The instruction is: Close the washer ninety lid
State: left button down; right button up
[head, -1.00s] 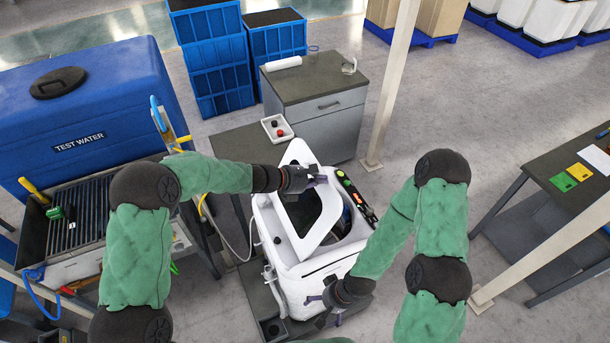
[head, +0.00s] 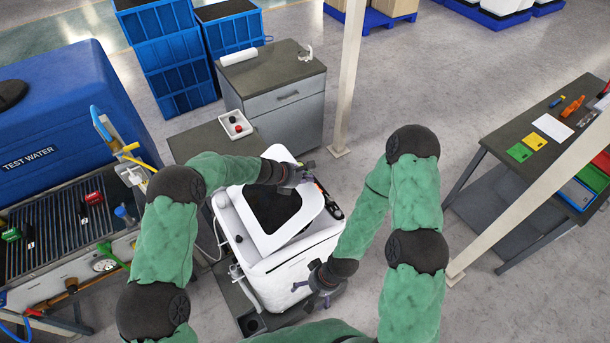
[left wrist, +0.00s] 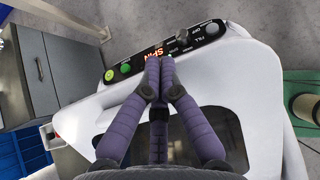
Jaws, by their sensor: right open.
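The white washer (head: 290,285) stands in the middle of the head view. Its white lid (head: 312,203), with a dark window (head: 268,208), lies over the tub; I cannot tell whether it sits fully flush. My left gripper (head: 304,172) is at the lid's far side, close to the control panel (head: 329,200). In the left wrist view its purple fingers (left wrist: 158,62) are together with nothing between them, over the lid's edge beside the lit panel (left wrist: 165,52). My right gripper (head: 318,284) is open and empty at the washer's near right side.
A grey cabinet (head: 285,100) and a low table with a white tray (head: 235,124) stand behind the washer. A blue test water tank (head: 60,130) and slatted bench (head: 60,225) are left. A pale post (head: 348,80) rises behind; a dark table (head: 500,130) is right, with open floor between.

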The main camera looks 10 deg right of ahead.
pick_arm(q)
jog(key=d+f+b, duration=0.1)
jog(key=f+b, duration=0.2)
jog(key=f, duration=0.2)
jog(key=w+d+f+b, duration=0.1)
jog(key=d+f+b, duration=0.1)
jog(key=f, duration=0.3)
jog(key=d+f+b, duration=0.2)
jog(key=f+b, duration=0.2)
jog(key=f, duration=0.1)
jog(key=shift+w+d, duration=0.2)
jog(key=shift+w, duration=0.2)
jog(key=shift+f+b, duration=0.5)
jog(key=shift+f, duration=0.2)
pick_arm(e)
notch_tip(320, 180, down, 10)
jog(key=shift+d, duration=0.25)
jog(key=shift+f, duration=0.1)
pick_arm(q)
jog(key=shift+r, duration=0.15)
